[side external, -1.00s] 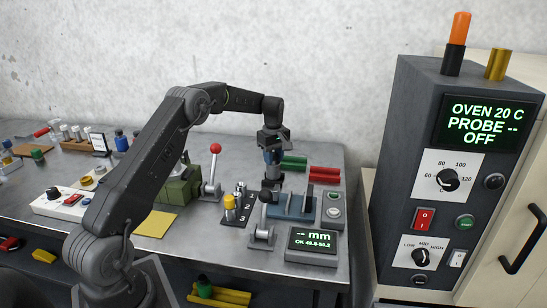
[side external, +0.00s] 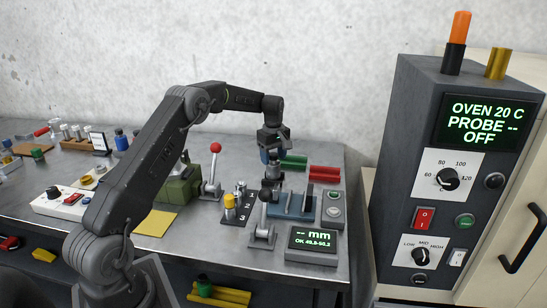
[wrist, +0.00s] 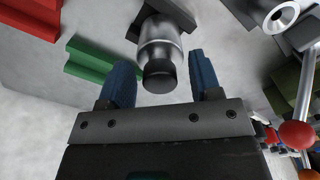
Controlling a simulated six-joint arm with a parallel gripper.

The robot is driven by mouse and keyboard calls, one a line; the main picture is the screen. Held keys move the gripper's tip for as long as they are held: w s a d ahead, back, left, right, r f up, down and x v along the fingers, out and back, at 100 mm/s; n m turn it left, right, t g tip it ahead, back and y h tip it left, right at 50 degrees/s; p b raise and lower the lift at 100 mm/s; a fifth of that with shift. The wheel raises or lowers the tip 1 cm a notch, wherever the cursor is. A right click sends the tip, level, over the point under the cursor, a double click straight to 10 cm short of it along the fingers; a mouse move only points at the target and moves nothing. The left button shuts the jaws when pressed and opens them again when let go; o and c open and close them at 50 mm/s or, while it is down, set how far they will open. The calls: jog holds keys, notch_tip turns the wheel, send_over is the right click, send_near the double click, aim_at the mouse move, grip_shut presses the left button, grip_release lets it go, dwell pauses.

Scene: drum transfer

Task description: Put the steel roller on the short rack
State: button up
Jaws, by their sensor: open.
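The steel roller (wrist: 162,45) is a silver cylinder with a dark end cap. In the wrist view it lies ahead of and between my two blue fingertips, with clear gaps on both sides. My gripper (wrist: 160,85) is open and empty. In the side view my gripper (side external: 271,153) points down above the blue-grey gauge stand (side external: 297,207), and the roller's part below it is small and partly hidden. A green grooved rack (side external: 293,162) and a red one (side external: 324,173) lie behind and to the right. I cannot tell which is the short rack.
A black-knobbed lever (side external: 264,215) and a millimetre display (side external: 313,241) stand in front of the gauge. A red-knobbed lever (side external: 213,170) and a numbered block with pins (side external: 238,205) are left. The oven cabinet (side external: 400,140) stands right of the bench.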

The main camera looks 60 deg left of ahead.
notch_tip(320, 180, up, 11)
jog(key=s+d+r+m+t, duration=0.1)
jog(key=s+d+r+m, duration=0.3)
jog(key=d+r, duration=0.55)
jog(key=s+d+r+m+t, duration=0.25)
jog(key=s+d+m, duration=0.25)
jog(key=s+d, duration=0.35)
jog(key=s+d+f+m+t, duration=0.1)
jog(key=s+d+f+m, duration=0.2)
jog(key=s, duration=0.7)
jog(key=s+d+f+m+t, duration=0.1)
jog(key=s+d+f+m, duration=0.3)
jog(key=s+d+m, duration=0.2)
jog(key=s+d, duration=0.2)
jog(key=s, duration=0.1)
jog(key=shift+s, duration=0.4)
